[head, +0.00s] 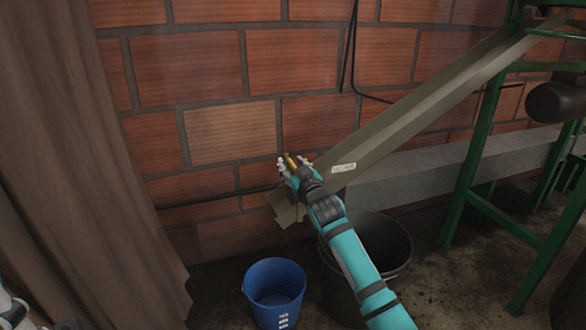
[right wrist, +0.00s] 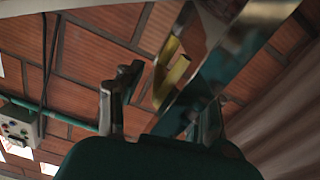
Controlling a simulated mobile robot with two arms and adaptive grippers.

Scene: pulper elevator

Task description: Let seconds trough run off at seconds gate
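The seconds trough (head: 425,105) is a long grey-brown chute sloping from the upper right down to the left, with a white label near its low end. A bent plate (head: 287,208) shows at that end. My right gripper (head: 294,166) is at the low end, by a yellow handle (head: 290,162). In the right wrist view my right gripper (right wrist: 163,105) has its fingers apart; the yellow handle (right wrist: 172,76) and a shiny metal plate (right wrist: 222,62) lie beyond them. The handle's foot is hidden. Only a small white and dark piece of my left side shows at the lower left edge.
A black bin (head: 392,248) stands under the trough's low end, partly behind my right arm. A blue bucket (head: 274,290) stands left of it. A brown curtain (head: 90,190) hangs at left, a green frame (head: 478,150) stands at right, and a brick wall (head: 225,90) is behind.

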